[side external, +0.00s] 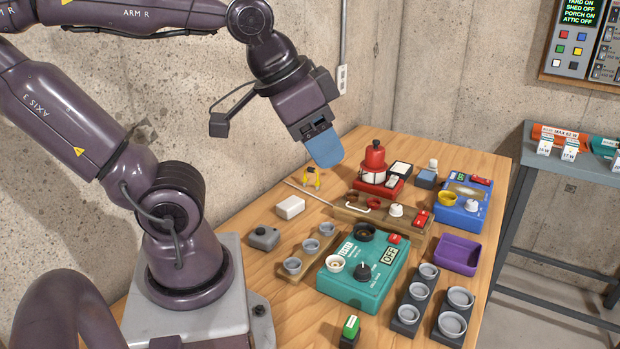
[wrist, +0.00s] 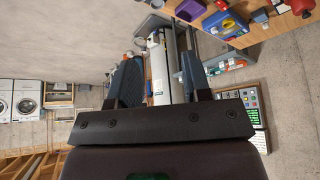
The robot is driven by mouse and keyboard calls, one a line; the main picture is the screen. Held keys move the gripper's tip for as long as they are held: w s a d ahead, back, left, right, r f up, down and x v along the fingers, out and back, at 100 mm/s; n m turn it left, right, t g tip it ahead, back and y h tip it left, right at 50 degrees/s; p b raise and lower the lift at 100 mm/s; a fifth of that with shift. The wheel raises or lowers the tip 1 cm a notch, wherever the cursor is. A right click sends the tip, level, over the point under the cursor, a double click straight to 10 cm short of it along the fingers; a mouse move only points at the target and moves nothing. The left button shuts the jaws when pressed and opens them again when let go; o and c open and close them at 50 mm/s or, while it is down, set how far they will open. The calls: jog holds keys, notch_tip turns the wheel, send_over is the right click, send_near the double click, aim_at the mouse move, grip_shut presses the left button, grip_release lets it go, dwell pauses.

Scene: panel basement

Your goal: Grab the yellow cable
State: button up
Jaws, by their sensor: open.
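A small yellow arched piece with dark ends (side external: 311,178), which looks like the yellow cable, stands on the wooden table (side external: 262,222) near its back left edge. My gripper (side external: 325,150) with blue pads is above the table, above and slightly right of the yellow piece and apart from it. In the wrist view my gripper (wrist: 160,82) has its two fingers apart with nothing held between them. The yellow piece cannot be made out in the wrist view.
A red kettle-like device (side external: 373,160) stands right of the yellow piece. A thin rod (side external: 307,193) and a white block (side external: 290,207) lie in front of it. A teal tester box (side external: 350,287), a purple tray (side external: 456,254) and several cups fill the front and right.

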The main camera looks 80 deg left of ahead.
jog(key=o, duration=0.6)
